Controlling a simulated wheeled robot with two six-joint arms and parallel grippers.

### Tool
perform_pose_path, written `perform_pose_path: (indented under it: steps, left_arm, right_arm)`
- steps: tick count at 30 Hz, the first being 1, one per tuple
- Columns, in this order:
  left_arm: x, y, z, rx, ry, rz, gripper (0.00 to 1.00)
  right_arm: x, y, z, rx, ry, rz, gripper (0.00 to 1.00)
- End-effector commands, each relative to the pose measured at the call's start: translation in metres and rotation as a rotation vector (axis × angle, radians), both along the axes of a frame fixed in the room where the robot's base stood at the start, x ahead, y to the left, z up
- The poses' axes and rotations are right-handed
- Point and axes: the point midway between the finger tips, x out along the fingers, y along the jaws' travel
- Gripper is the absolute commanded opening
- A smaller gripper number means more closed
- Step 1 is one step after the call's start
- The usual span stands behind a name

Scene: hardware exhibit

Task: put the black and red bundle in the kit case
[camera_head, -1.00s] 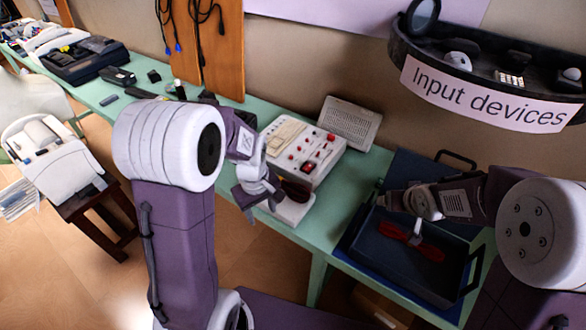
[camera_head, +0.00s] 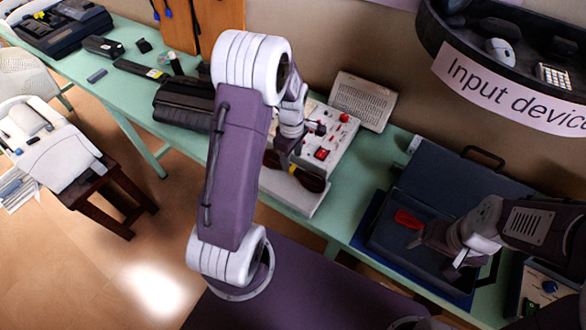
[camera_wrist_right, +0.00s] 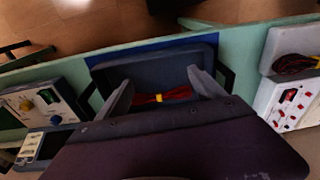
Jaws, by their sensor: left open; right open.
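The kit case is an open dark blue case (camera_head: 375,238) on the green table, its lid leaning back. A red bundle (camera_head: 408,218) lies inside it; the right wrist view shows it red and dark with a yellow tie (camera_wrist_right: 163,97). My right gripper (camera_head: 445,250) is open over the case, its fingers on either side of that bundle, which looks unheld. A second dark and red bundle (camera_head: 312,181) lies on the white device (camera_head: 298,196), and shows at the right wrist view's edge (camera_wrist_right: 296,63). My left gripper (camera_head: 284,160) is open at it, its fingertips partly hidden.
A red-buttoned panel (camera_head: 335,140) and a beige vented box (camera_head: 362,100) stand behind the left gripper. A device with a blue knob (camera_head: 548,287) is right of the case. The "Input devices" shelf (camera_head: 510,82) overhangs the back right. A dark stool (camera_head: 105,197) stands left.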

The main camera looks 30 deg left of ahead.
Motion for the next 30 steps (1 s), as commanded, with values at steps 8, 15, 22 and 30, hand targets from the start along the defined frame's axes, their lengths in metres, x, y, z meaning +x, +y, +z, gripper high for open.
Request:
perform_pose_path:
  steps: [8, 15, 22, 30]
  left_arm:
    - [0.003, -0.001, -0.045, -0.001, 0.005, -0.001, 0.51]
    - [0.004, 0.000, -0.048, -0.001, 0.002, -0.001, 0.51]
    - [0.004, 0.000, -0.048, -0.001, 0.002, -0.001, 0.00]
    - [0.004, 0.000, -0.047, 0.000, 0.001, -0.001, 0.00]
  right_arm:
    - [0.000, 0.000, 0.005, 0.000, -0.001, 0.000, 0.78]
    - [0.000, 0.000, 0.004, 0.000, -0.001, 0.000, 0.78]
    - [0.000, 0.000, 0.004, 0.000, -0.001, 0.000, 0.78]
    - [0.000, 0.000, 0.004, 0.000, -0.001, 0.000, 0.78]
